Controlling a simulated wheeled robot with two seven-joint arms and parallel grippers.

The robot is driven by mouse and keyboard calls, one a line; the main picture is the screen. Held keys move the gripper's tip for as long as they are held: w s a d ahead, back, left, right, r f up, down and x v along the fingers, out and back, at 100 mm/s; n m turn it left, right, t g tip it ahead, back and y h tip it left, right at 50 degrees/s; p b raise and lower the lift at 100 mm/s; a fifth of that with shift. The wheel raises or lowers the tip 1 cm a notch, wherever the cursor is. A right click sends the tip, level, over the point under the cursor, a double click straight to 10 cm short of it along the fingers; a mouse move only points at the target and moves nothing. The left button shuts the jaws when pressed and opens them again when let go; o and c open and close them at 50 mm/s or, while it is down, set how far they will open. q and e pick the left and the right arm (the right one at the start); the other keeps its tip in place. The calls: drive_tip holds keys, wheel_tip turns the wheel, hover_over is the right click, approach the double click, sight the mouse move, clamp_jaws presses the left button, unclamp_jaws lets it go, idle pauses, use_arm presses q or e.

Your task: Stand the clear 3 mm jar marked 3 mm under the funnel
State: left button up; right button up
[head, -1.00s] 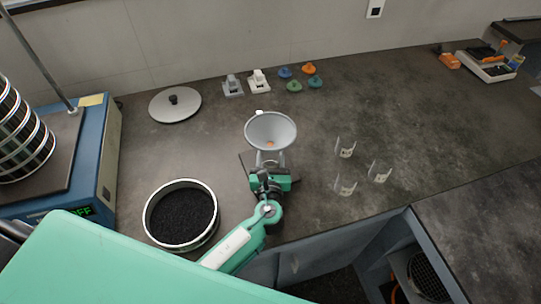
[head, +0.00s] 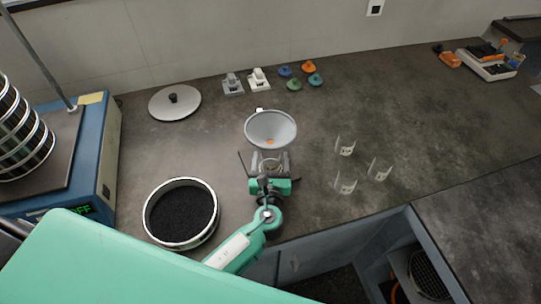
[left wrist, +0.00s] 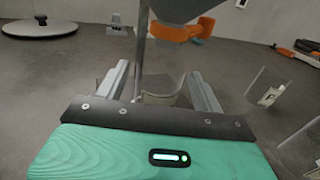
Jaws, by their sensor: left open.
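The grey funnel (head: 270,128) stands mid-bench on its stand; its orange outlet part (left wrist: 182,30) shows in the left wrist view. A clear jar (head: 270,166) stands upright beneath or just in front of the funnel; its marking cannot be read. My left gripper (head: 270,171) is open on the near side of the funnel. In the left wrist view the jar (left wrist: 164,92) shows between its spread fingers (left wrist: 160,84), its lower part hidden by the gripper. Contact with the fingers is not visible. My right gripper is not in view.
Several other clear jars (head: 345,147) stand to the right. A black-filled sieve pan (head: 181,183) is at left, near the blue shaker (head: 108,150). A grey lid (head: 160,107), small blocks (head: 259,81) and coloured knobs (head: 294,86) lie behind. The bench (head: 430,125) is clear further right.

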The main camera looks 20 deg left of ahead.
use_arm(q)
drive_tip(key=b+v, duration=0.1)
drive_tip(key=v, duration=0.8)
drive_tip(key=shift+s+d+b, duration=0.1)
drive_tip(key=shift+s+b, duration=0.2)
drive_tip(key=shift+s+d, duration=0.1)
drive_tip(key=shift+s, duration=0.25)
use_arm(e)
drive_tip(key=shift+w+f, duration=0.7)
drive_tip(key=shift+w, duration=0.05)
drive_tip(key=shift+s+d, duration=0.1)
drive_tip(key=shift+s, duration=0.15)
